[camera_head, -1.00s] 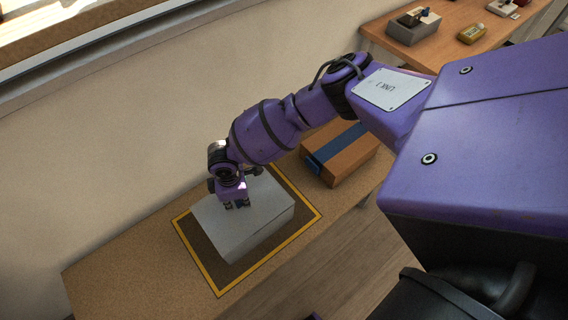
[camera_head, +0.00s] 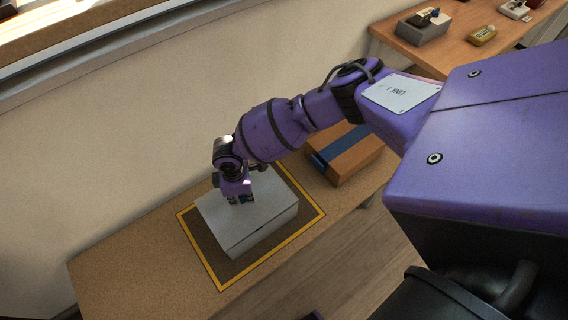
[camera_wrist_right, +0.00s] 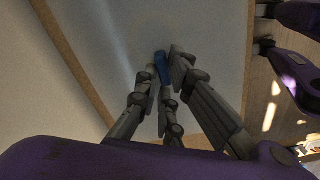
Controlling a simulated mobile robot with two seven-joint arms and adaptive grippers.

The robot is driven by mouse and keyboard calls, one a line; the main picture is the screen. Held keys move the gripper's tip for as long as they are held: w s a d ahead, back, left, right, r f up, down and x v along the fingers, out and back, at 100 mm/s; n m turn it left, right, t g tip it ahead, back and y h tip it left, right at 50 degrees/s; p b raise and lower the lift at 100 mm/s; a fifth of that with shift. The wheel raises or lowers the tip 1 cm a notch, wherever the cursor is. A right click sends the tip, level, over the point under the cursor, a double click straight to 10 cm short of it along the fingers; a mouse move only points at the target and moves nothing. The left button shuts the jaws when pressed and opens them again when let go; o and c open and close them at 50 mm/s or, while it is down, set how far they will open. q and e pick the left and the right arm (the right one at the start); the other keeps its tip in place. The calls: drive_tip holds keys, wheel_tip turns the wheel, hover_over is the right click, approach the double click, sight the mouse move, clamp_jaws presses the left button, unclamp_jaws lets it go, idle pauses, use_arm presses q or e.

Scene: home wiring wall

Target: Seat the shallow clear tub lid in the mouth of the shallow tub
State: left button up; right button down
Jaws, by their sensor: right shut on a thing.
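The shallow tub (camera_head: 262,233) is a pale grey box standing on a yellow-bordered dark mat on the bench. The lid (camera_head: 268,193) shows as a flat pale sheet over its top, and it fills much of the right wrist view (camera_wrist_right: 120,45). From here I cannot tell whether the lid is fully down in the mouth. My right gripper (camera_head: 241,199) points down over the lid's middle, its fingers (camera_wrist_right: 168,75) shut on the lid at a small blue part (camera_wrist_right: 163,64). The fingers and wrist hide part of the lid.
A brown box with a blue band (camera_head: 345,152) stands on the bench right of the mat (camera_head: 225,280). The wall runs close behind the bench. A second table (camera_head: 450,55) at the top right holds several small devices. The bench's left end (camera_head: 125,265) is clear.

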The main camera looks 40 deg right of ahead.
use_arm(q)
drive_tip(key=shift+w+r, duration=0.15)
idle(0.3)
drive_tip(key=shift+s+f, duration=0.2)
drive_tip(key=shift+s, duration=0.3)
drive_tip(key=shift+w+f+b, duration=0.15)
drive_tip(key=shift+f+b, duration=0.15)
drive_tip(key=shift+f, duration=0.15)
use_arm(e)
drive_tip(key=shift+f, duration=0.9)
drive_tip(key=c, duration=1.9)
unclamp_jaws()
drive_tip(key=shift+o, duration=0.4)
drive_tip(key=shift+r, duration=0.15)
use_arm(q)
drive_tip(key=shift+s, duration=0.2)
use_arm(e)
wheel_tip(320, 180, up, 12)
